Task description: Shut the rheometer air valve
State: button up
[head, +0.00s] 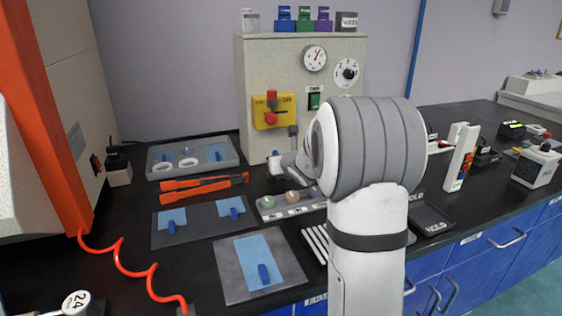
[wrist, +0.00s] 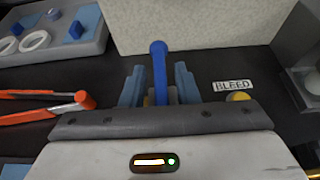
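A blue lever (wrist: 158,65), which looks like the air valve's handle, stands upright in the wrist view before the pale cabinet. A small tan part shows at its base; the rest of the valve is hidden behind my gripper. My gripper (wrist: 159,84) is open, with one blue-grey finger on each side of the lever. Narrow gaps show between the lever and both fingers, so it does not look gripped. In the head view a bit of blue (head: 275,156) shows at the cabinet's foot, beside my wrist. My arm hides most of that area.
A BLEED label (wrist: 232,86) and a yellow knob (wrist: 238,97) sit just right of my gripper. Orange-handled pliers (head: 205,187) and a grey tray (head: 193,143) lie to the left. The cabinet (head: 257,91), with a gauge and yellow switch box, rises close behind.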

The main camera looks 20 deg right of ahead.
jog(key=shift+o, duration=0.3)
jog(key=p+v, duration=0.1)
jog(key=v, duration=0.7)
jog(key=shift+w, duration=0.1)
